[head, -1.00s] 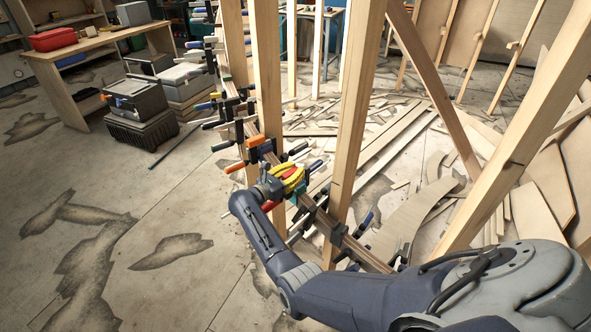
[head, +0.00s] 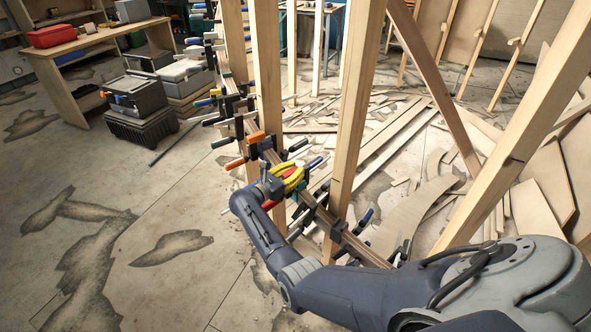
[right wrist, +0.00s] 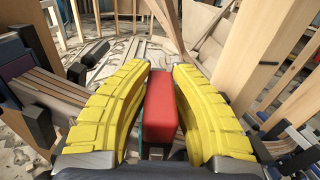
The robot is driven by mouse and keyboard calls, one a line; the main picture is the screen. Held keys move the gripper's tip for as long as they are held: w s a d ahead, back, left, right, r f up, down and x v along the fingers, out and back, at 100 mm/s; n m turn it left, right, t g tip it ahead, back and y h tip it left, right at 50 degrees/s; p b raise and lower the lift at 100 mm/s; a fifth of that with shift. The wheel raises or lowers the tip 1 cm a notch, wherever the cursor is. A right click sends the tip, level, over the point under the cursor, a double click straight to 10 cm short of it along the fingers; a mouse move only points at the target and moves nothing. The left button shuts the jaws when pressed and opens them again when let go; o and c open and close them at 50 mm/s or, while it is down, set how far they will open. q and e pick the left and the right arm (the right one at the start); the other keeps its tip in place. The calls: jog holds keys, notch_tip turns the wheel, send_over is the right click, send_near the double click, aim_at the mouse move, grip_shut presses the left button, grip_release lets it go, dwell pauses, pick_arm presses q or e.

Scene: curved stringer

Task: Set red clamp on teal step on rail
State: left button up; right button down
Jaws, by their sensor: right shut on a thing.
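The red clamp (right wrist: 160,108) sits between the two ridged yellow fingers of my right gripper (right wrist: 160,75), which is shut on it. In the head view, my right gripper (head: 290,182) is at the curved rail (head: 325,218), with a bit of red (head: 267,204) showing beside its fingers. A narrow teal edge (right wrist: 140,125) shows along the left of the red clamp in the right wrist view; I cannot tell whether they touch. The rail's layered strips (right wrist: 48,92) run at the left of that view. My left gripper is not in view.
Several bar clamps (head: 240,125) line the rail on both sides of my gripper. Upright wooden posts (head: 350,120) stand close beside the rail. Loose boards and scraps (head: 400,140) lie behind it. A workbench (head: 90,45) and black cases (head: 138,100) stand at the upper left.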

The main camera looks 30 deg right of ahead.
jog(key=shift+f, duration=0.85)
jog(key=shift+f, duration=0.65)
dwell(0.4)
jog(key=c, duration=1.2)
grip_release()
jog(key=shift+f, duration=0.1)
jog(key=shift+v, duration=3.75)
